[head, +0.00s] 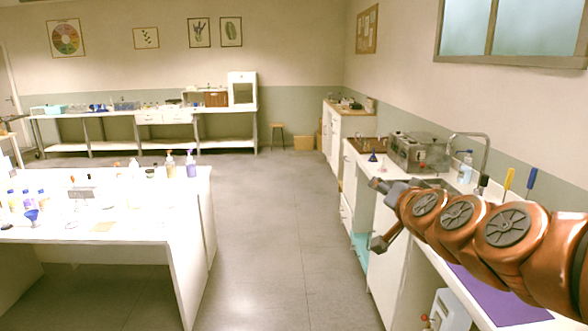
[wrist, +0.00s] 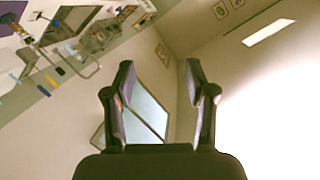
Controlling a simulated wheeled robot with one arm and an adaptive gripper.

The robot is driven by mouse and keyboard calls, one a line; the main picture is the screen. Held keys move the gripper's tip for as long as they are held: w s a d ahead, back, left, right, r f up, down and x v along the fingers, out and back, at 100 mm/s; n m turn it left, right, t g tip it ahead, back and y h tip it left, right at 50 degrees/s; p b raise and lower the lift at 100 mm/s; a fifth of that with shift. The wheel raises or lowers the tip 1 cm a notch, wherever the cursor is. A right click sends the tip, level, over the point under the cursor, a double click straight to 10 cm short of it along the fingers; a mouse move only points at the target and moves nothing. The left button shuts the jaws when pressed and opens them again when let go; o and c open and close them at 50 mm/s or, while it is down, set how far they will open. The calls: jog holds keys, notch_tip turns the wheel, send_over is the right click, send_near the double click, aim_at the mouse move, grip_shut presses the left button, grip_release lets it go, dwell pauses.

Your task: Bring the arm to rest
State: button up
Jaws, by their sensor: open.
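My gripper (head: 383,213) is at the end of my copper-coloured arm, which reaches in from the right of the head view. It hangs in front of the right-hand counter (head: 388,264), close to the sink area. In the wrist view my gripper (wrist: 159,75) has its two dark fingers spread apart, with nothing between them.
A faucet (head: 486,150), a metal appliance (head: 420,152) and a purple mat (head: 500,295) are on the right counter. The grey floor (head: 262,235) between is clear.

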jog(key=s+a+f+n+g+y, duration=0.3)
jog(key=s+a+f+n+g, duration=0.45)
jog(key=s+f, duration=0.7)
jog(key=s+d+f+g+h, duration=0.1)
jog(key=s+f+g, duration=0.2)
jog(key=s, duration=0.5)
jog(key=s+d+f+g+h, duration=0.1)
jog(key=s+d+f+g, duration=0.1)
jog(key=s, duration=0.7)
jog(key=s+d+f+g+h, duration=0.1)
jog(key=s+f+g, duration=0.3)
jog(key=s, duration=0.5)
jog(key=shift+d+m+g+h, duration=0.35)
jog(key=shift+d+m+h, duration=0.05)
jog(key=shift+d+m, duration=0.1)
jog(key=shift+c, duration=1.1)
jog(key=shift+d, duration=0.15)
jog(key=shift+c, duration=0.3)
